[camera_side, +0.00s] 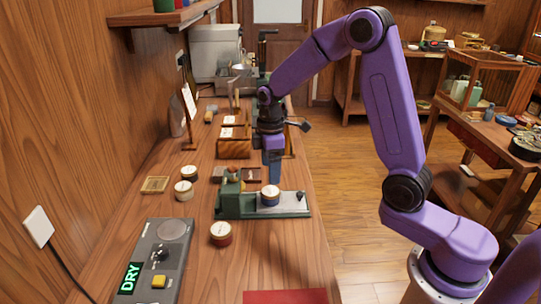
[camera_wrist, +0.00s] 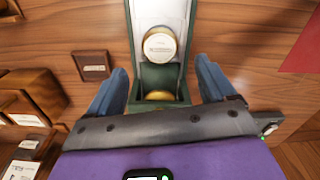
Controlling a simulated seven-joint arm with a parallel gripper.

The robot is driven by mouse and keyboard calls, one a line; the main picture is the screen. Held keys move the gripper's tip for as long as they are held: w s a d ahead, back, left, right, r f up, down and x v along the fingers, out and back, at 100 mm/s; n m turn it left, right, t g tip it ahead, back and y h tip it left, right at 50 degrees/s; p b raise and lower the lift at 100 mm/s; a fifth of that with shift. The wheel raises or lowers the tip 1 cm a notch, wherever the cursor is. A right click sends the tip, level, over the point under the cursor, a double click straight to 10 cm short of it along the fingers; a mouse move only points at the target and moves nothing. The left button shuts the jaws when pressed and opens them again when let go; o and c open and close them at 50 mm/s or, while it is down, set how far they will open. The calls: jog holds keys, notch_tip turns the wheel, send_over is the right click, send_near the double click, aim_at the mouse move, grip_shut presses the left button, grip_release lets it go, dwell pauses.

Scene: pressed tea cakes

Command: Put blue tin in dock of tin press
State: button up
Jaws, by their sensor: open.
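The blue tin (camera_side: 270,195) has a pale lid and a blue band. It stands upright on the bed of the green tin press (camera_side: 235,210), beside the press's upright head. In the wrist view the tin's round labelled lid (camera_wrist: 159,44) sits on the pale channel of the press (camera_wrist: 131,30), against or close to a dark green curved block. I cannot tell how exactly it is seated in the dock. My gripper (camera_side: 272,178) is just above the tin, pointing down. Its blue fingers (camera_wrist: 161,68) are wide apart with nothing between them, clear of the tin.
A red-banded tin (camera_side: 220,234) stands in front of the press, and two more tins (camera_side: 183,190) stand left. A grey device (camera_side: 158,262) showing "DRY" is at the front left. A wooden box (camera_side: 234,148) stands behind. A red mat (camera_side: 285,297) lies at the front edge.

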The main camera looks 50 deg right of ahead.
jog(key=s+a+r, duration=0.3)
jog(key=s, duration=0.4)
jog(key=s+a+r, duration=0.3)
jog(key=s+a, duration=0.1)
jog(key=s, duration=0.4)
jog(key=s+d+n, duration=0.1)
jog(key=s+d, duration=0.1)
jog(key=s, duration=1.3)
jog(key=shift+s+d+f, duration=0.35)
jog(key=shift+f, duration=0.1)
